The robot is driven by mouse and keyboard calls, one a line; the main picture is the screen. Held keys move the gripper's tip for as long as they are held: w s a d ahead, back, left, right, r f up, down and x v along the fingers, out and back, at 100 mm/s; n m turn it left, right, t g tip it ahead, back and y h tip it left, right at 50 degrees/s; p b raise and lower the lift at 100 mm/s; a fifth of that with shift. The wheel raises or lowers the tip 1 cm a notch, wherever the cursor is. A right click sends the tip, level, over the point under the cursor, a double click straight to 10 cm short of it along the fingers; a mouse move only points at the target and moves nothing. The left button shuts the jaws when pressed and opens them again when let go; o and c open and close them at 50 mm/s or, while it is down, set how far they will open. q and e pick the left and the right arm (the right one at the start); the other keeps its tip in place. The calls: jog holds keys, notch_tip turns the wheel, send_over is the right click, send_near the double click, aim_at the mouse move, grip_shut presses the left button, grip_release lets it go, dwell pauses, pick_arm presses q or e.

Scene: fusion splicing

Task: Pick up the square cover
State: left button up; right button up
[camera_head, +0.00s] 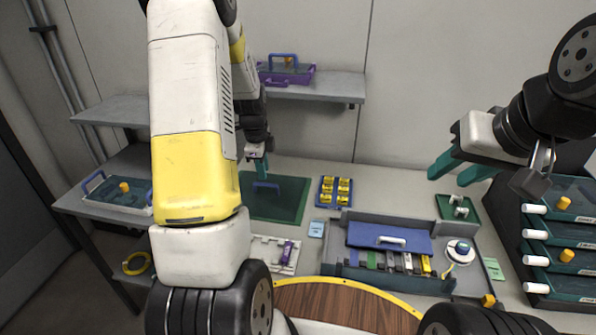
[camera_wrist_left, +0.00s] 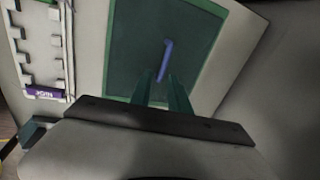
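The square cover appears to be the dark green plate (camera_head: 285,208) with an upright blue handle (camera_head: 267,186), lying on the bench. In the left wrist view, the green plate (camera_wrist_left: 205,35) fills the middle and its blue handle (camera_wrist_left: 166,55) stands ahead of my fingers. My left gripper (camera_head: 261,168) points down over the handle. In the wrist view, its two teal fingers (camera_wrist_left: 161,76) are apart with the near end of the handle between their tips; contact cannot be told. My right gripper (camera_head: 455,172) is open and empty, raised above the bench's right side.
A grey device (camera_head: 446,286) with a blue lid (camera_head: 370,236) stands at centre right. A white rack (camera_head: 262,252), a yellow-block tray (camera_head: 335,192) and a small green tray (camera_head: 470,206) stand nearby. A shelf (camera_head: 335,87) hangs behind; drawers (camera_head: 565,245) stand at the right.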

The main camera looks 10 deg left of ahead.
aim_at(265, 185)
pick_arm(q)
jog(key=shift+m, duration=0.4)
jog(key=x, duration=0.6)
jog(key=a+x, duration=0.1)
jog(key=x, duration=0.2)
jog(key=shift+w, duration=0.4)
jog(key=shift+c, duration=0.2)
jog(key=shift+d, duration=0.1)
grip_shut()
